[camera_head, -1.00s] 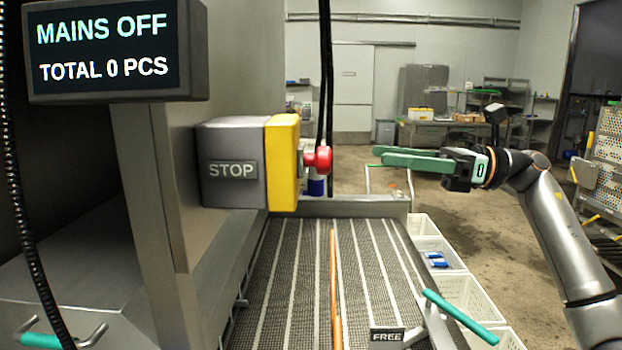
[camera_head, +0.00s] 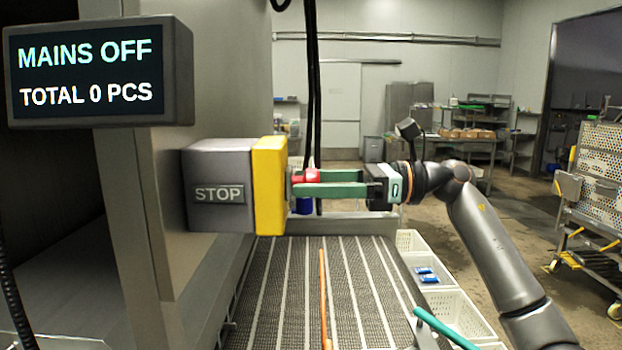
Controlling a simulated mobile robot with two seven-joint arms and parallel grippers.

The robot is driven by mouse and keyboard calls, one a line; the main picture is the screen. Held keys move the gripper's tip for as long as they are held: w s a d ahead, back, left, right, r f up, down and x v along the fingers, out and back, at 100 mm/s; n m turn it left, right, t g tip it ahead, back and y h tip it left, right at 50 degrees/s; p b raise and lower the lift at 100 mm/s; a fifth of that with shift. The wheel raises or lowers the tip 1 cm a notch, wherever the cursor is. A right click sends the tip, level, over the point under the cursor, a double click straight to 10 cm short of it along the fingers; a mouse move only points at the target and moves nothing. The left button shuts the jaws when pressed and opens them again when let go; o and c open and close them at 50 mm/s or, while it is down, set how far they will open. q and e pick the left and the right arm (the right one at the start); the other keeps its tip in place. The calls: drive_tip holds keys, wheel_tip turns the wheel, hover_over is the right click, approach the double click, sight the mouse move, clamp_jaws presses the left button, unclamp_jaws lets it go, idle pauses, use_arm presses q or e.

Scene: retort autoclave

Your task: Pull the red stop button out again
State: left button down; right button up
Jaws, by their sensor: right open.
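The red stop button (camera_head: 312,175) sticks out from the yellow face (camera_head: 270,186) of the grey stop box (camera_head: 218,166), which carries a STOP label. My right gripper (camera_head: 305,182) points left at the button. Its two green fingers are open and lie around the button, one behind it and above, one in front and below. I cannot tell whether they touch it. The front finger hides the button's lower part. A display (camera_head: 98,74) reads MAINS OFF and TOTAL 0 PCS. My left gripper is not in view.
A ribbed conveyor belt (camera_head: 292,290) runs below the box, with an orange rod (camera_head: 323,290) along it. White crates (camera_head: 452,309) stand to the belt's right. Black cables (camera_head: 314,80) hang behind the button. A perforated metal cart (camera_head: 602,190) stands at the far right.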

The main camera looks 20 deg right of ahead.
drive_tip(key=shift+a, duration=0.25)
clamp_jaws()
idle(0.6)
